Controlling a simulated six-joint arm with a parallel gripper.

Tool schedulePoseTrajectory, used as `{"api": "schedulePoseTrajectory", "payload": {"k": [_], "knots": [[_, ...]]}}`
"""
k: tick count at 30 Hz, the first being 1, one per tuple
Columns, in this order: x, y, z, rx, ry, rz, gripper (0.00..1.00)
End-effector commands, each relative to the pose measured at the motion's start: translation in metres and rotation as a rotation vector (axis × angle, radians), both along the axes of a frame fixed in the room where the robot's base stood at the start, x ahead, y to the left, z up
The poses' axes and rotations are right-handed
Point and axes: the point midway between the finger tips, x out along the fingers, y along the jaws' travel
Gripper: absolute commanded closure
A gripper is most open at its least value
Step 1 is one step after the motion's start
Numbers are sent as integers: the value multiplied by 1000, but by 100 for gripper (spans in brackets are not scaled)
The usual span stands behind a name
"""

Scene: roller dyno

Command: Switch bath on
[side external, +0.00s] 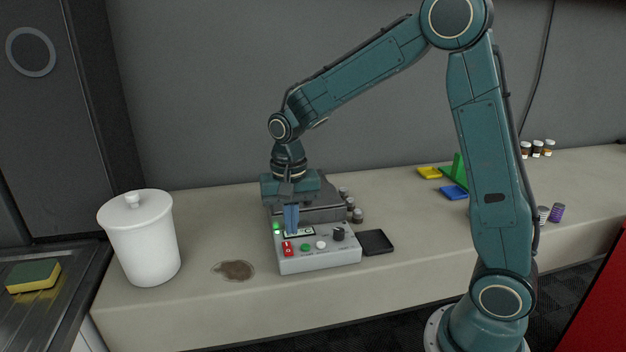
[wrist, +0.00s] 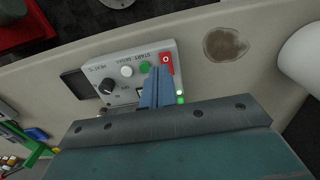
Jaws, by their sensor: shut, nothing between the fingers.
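A light grey control box (side external: 318,260) stands on the bench, with a dark grey body (side external: 325,212) behind it. Its sloped panel carries a red switch (side external: 288,249), a green button (side external: 306,247), a white button (side external: 321,245), a black knob (side external: 339,234) and a small display (side external: 305,232). Green lights (side external: 277,229) glow at the panel's left edge. My gripper (side external: 291,233) is shut and empty, pointing down over the panel's left part. In the wrist view its blue fingertips (wrist: 159,70) lie beside the red switch (wrist: 166,60); I cannot tell whether they touch it.
A white lidded jar (side external: 140,240) and a brown stain (side external: 233,270) lie left of the box. A black tray (side external: 376,242) sits close on its right. Small jars (side external: 351,206) stand behind right. Yellow (side external: 429,172) and blue (side external: 454,192) trays are farther right.

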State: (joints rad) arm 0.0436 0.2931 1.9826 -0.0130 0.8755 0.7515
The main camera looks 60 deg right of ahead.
Motion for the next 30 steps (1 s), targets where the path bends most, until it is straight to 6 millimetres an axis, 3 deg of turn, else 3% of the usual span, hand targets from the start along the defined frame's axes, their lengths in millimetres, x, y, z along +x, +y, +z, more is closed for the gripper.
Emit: {"api": "schedulePoseTrajectory", "payload": {"k": [6, 12, 30], "knots": [[-1, 0, -32, 0, 3, 0, 100], [-1, 1, -49, 0, 1, 0, 100], [-2, 2, -60, 0, 1, 0, 100]]}}
